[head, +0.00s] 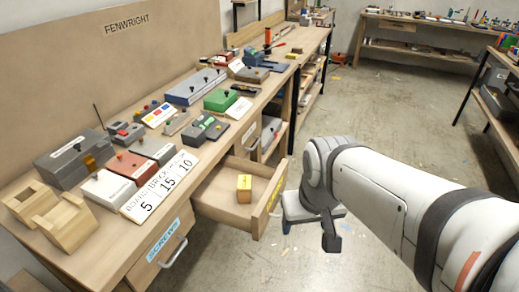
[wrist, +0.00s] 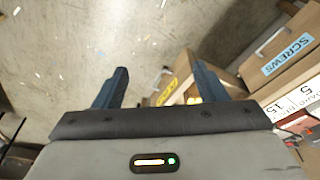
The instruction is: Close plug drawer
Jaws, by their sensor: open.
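The open drawer (head: 225,203) juts out from the bench in the head view, to the right of the SCREWS drawer. Its front carries a yellow label too oblique to read, and a small yellow box (head: 244,188) stands inside. In the wrist view the drawer front (wrist: 182,72) with the yellow label shows just beyond and between the fingers, partly hidden by the right finger. My gripper (head: 311,232) is open and empty, just outside the drawer's front at its right. Its two dark fingers (wrist: 162,70) are spread apart in the wrist view, with no clear contact on the drawer.
The SCREWS drawer (head: 163,246) beside it is shut and has a metal handle. The bench top (head: 165,88) is crowded with boxes, switches and a number card (head: 160,185). Another drawer (head: 268,138) farther along stands partly open.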

